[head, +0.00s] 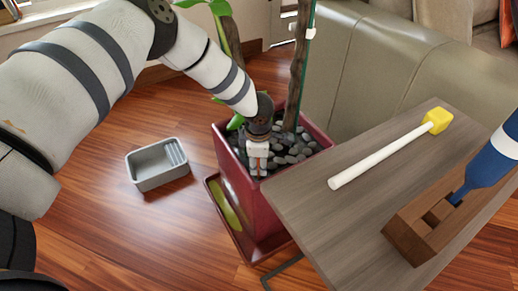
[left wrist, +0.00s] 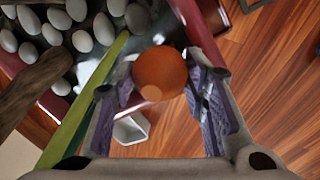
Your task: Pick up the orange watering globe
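The orange watering globe (left wrist: 158,72) shows as a round orange ball between my left fingertips in the left wrist view. My left gripper (left wrist: 158,88) has its two purple-padded fingers parted, one on each side of the globe. Whether the pads touch it is not clear. In the head view my left gripper (head: 258,170) points down over the near part of the red plant pot (head: 252,205). Only small bits of orange show at its fingers there, and the globe is mostly hidden. The globe's lower part cannot be made out. My right gripper is not in view.
Dark and grey stones (head: 297,152) fill the pot around a trunk (head: 298,70). A grey bin (head: 158,178) stands on the floor at left.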

